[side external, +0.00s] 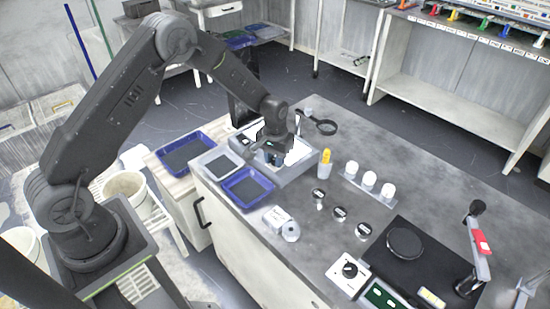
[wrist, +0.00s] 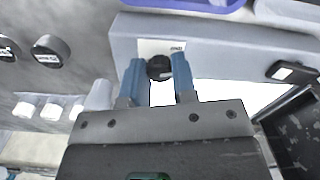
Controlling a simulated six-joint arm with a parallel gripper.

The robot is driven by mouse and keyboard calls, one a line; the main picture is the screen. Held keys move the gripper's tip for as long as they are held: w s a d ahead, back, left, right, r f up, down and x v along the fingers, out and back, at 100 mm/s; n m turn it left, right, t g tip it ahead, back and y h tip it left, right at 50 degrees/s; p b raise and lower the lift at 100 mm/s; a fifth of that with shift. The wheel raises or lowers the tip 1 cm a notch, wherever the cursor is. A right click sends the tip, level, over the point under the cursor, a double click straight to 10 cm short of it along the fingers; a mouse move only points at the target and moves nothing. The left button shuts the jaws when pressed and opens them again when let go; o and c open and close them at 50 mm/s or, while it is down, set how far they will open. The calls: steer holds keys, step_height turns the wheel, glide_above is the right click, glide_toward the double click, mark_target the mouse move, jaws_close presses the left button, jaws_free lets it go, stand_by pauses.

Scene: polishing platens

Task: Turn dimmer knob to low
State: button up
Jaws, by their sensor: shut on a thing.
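The dimmer knob (wrist: 159,68) is a small dark round knob on a white label plate (wrist: 150,46) on the grey light box (wrist: 220,47). In the wrist view, the two blue fingers of my gripper (wrist: 160,70) stand on either side of the knob and are shut on it. Its pointer and the label's print are too small to read. In the side view my gripper (side external: 276,152) is low over the light box (side external: 307,167) and hides the knob there. The bright panel (wrist: 218,91) of the box is lit white.
A blue tray (side external: 247,201) lies close to the box. A magnifier (side external: 325,127) is behind. Another knob box (side external: 348,271) is at the front right.

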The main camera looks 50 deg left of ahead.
steer(key=n, duration=0.5)
steer(key=shift+n, duration=0.4)
stand_by(0.4)
steer(key=o, duration=0.9)
steer(key=shift+r, duration=6.95)
